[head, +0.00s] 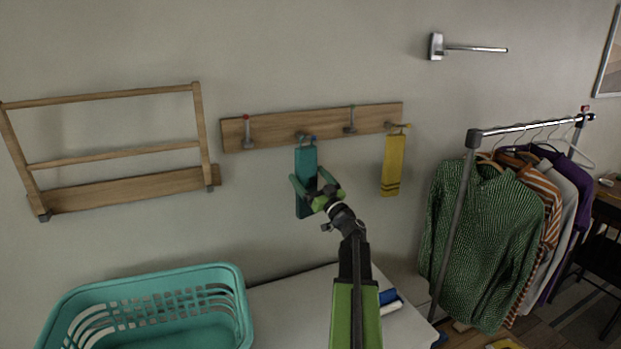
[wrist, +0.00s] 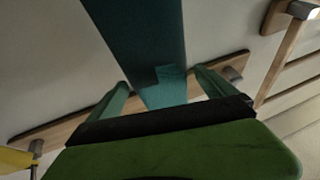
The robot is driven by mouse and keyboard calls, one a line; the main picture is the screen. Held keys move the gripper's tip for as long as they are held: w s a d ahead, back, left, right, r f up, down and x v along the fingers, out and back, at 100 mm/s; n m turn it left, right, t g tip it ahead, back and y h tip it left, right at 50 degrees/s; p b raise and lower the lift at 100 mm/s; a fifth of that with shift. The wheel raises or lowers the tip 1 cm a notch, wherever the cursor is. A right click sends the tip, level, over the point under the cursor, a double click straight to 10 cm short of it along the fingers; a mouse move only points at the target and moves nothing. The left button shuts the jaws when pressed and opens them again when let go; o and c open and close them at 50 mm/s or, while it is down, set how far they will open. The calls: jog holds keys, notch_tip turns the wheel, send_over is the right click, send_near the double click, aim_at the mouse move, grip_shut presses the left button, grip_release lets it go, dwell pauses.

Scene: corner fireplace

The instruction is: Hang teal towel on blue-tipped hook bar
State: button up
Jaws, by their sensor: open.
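The teal towel (head: 306,160) hangs down from the blue-tipped hook (head: 306,138) on the wooden hook bar (head: 275,127). The towel also shows in the wrist view (wrist: 140,40), running down the middle of the picture. My gripper (head: 314,181) is open at the towel's lower half, with one finger to each side of the cloth. In the wrist view the fingers (wrist: 163,85) stand apart with gaps between them and the towel. I cannot tell how deep the cloth sits between them.
A yellow towel (head: 393,165) hangs on the bar's right hook. A red-tipped hook (head: 248,133) and a green-tipped hook (head: 351,120) are bare. A wooden rack (head: 115,150) is at left, a clothes rail (head: 468,180) at right. A teal basket (head: 235,290) stands below left.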

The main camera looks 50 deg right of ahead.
jog(key=b+v, duration=0.6)
jog(key=v, duration=1.1)
jog(key=shift+s+f+b, duration=0.15)
jog(key=shift+b, duration=0.15)
